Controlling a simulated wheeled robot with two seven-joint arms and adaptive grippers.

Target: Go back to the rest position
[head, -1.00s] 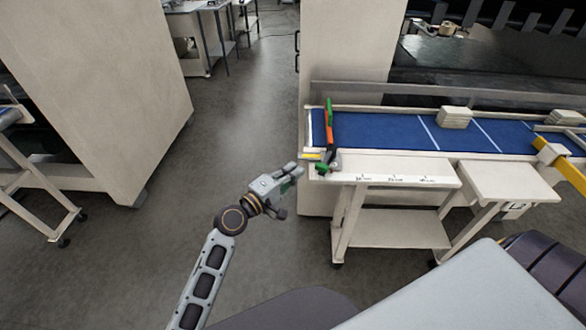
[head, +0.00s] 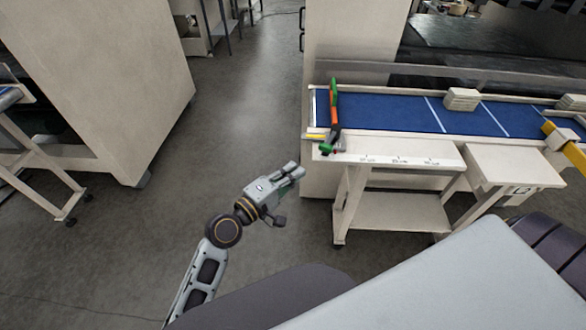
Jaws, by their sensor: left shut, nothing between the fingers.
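My left gripper (head: 294,171) shows in the middle of the head view, on an arm that comes up from the bottom. It is shut with nothing in it. It hangs over the open floor, left of the white stand and the blue conveyor, apart from both. My right gripper is not in view.
A blue conveyor (head: 385,112) runs along the right, with a green and orange tool (head: 333,116) at its left end and a pale stack (head: 462,99) on it. A white wheeled stand (head: 400,212) is in front. A tall beige cabinet (head: 100,80) stands left. The grey floor (head: 235,110) between is clear.

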